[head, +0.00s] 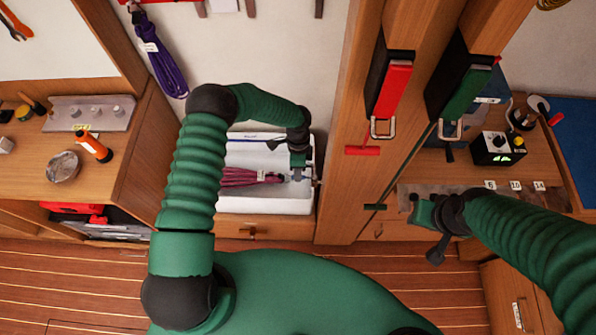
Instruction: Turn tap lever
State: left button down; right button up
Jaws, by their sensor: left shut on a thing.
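The metal tap (297,175) stands at the right side of a white sink (265,204) in the middle of the head view. My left gripper (298,158) reaches over the sink from above and is shut at the tap's lever, which it mostly hides. The lever's angle cannot be made out. My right gripper (428,215) is at the right, in front of the side counter, away from the tap. Its jaws are too unclear to tell whether they are open or shut.
The left counter holds an orange flashlight (94,147) and a bowl (63,167).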

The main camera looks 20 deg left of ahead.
pick_arm(q)
jog(key=shift+a+n, duration=0.2)
jog(key=shift+n, duration=0.1)
dwell(0.4)
jog(key=shift+s+d+n+t+h, duration=0.2)
jog(key=shift+s+d+n, duration=0.25)
jog(key=shift+n, duration=0.75)
jog(key=shift+s+d+n+t+h, duration=0.2)
jog(key=shift+s+n, duration=0.45)
jog(key=shift+n, duration=0.55)
jog(key=shift+s+d+n+t+h, duration=0.15)
jog(key=shift+s+d+n, duration=0.3)
jog(key=shift+n, duration=0.75)
jog(key=shift+s, duration=0.15)
jog(key=c, duration=1.4)
grip_release()
notch_tip(320, 180, up, 16)
jog(key=w+a+b, duration=0.1)
jog(key=w+a, duration=0.1)
jog(key=a, duration=0.1)
jog(key=shift+r, duration=0.2)
